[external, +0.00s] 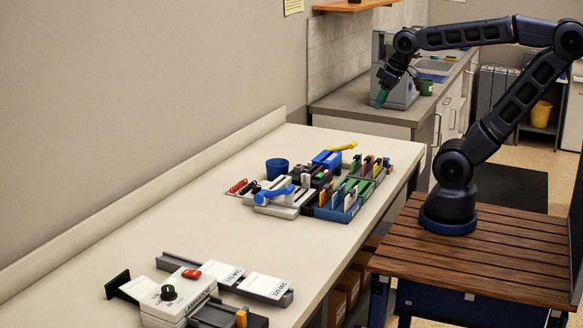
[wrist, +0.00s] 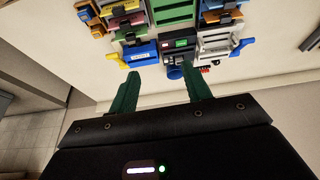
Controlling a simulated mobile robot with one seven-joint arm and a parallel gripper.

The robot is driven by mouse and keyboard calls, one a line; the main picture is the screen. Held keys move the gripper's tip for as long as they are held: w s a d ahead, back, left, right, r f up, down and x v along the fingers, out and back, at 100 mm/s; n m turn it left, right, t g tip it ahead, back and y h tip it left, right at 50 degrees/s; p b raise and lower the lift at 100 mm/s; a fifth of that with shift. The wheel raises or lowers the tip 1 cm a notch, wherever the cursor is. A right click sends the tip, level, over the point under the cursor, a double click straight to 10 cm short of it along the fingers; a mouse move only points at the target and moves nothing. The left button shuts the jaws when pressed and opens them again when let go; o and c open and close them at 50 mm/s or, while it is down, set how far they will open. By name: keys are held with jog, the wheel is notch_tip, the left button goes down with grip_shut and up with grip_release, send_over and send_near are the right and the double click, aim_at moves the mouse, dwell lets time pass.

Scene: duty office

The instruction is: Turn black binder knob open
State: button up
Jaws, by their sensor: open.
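The black binder (external: 318,180) sits on the long table in the external view, between a white machine with a blue handle (external: 275,190) and a blue machine with a yellow handle (external: 327,158). In the wrist view the black binder (wrist: 170,46) has a green patch and a red patch on top. Its knob is too small to make out clearly. My gripper (external: 381,97) has green fingers and is held high beyond the table's far right end, pointing down. In the wrist view my gripper (wrist: 160,72) is open and empty, apart from the machines.
A blue cup (external: 277,168) stands beside the binder, near red and black combs (external: 240,186). Coloured file trays (external: 338,213) crowd its front side. A white laminator (external: 178,302) with a dark knob is at the near end. The table's middle is clear.

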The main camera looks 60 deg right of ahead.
jog(key=w+a+n+g, duration=0.15)
jog(key=w+a, duration=0.25)
jog(key=w, duration=0.6)
jog(key=n+g, duration=0.3)
jog(key=n, duration=0.4)
send_over(257, 186)
notch_tip(257, 186, down, 16)
notch_tip(257, 186, down, 10)
jog(key=shift+f, duration=0.1)
jog(key=c, duration=1)
